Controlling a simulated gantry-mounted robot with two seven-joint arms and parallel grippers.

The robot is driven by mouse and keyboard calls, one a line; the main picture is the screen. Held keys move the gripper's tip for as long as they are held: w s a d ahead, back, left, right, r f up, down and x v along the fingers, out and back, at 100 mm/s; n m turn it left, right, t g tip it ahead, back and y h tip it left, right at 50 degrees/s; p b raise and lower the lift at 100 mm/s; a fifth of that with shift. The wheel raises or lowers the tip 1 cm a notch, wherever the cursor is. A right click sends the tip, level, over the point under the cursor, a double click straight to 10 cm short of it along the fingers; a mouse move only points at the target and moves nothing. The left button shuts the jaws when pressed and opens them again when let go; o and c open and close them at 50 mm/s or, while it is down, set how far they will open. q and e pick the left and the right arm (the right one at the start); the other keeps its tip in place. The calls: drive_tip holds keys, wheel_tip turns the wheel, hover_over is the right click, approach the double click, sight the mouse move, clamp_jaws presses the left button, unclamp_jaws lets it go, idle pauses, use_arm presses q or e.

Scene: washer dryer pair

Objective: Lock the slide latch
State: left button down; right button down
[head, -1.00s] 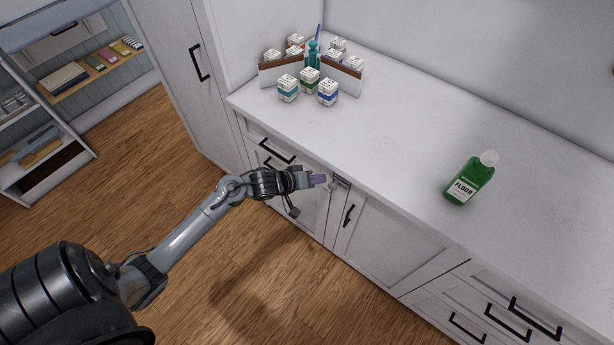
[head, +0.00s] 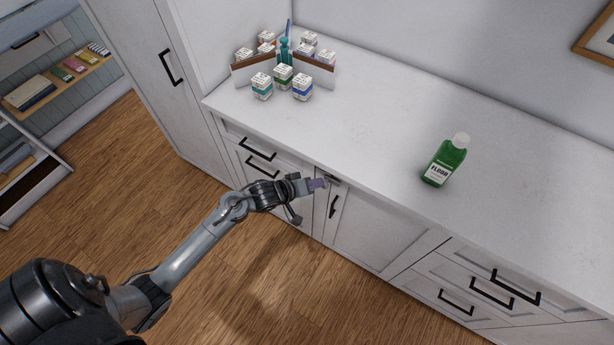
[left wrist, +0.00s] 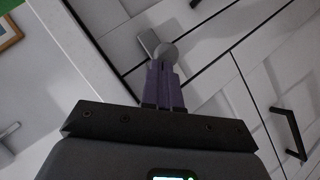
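The slide latch (head: 332,178) is a small grey metal piece at the top edge of the white cabinet, just under the counter. In the left wrist view its plate (left wrist: 149,41) and round knob (left wrist: 167,52) show just beyond my fingertips. My left gripper (head: 321,184) has purple fingers and is at the latch from the left in the head view. In the left wrist view the fingers (left wrist: 164,68) are together, with the knob at their tips. I cannot tell whether they touch it. The fingers partly hide the latch. My right gripper is not in view.
The cabinet door (head: 375,232) has a black handle (head: 333,206) just below the latch. Drawers with black handles (head: 262,167) are to the left. Wooden floor in front is clear.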

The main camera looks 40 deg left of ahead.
use_arm(q)
drive_tip(key=shift+a, duration=0.15)
drive_tip(key=w+a+r+p+v, duration=0.1)
drive_tip(key=p+v, duration=0.5)
drive_tip(key=v, duration=0.6)
drive_tip(key=shift+a+r, duration=0.4)
drive_tip(key=shift+a, duration=0.25)
drive_tip(key=shift+s, duration=0.15)
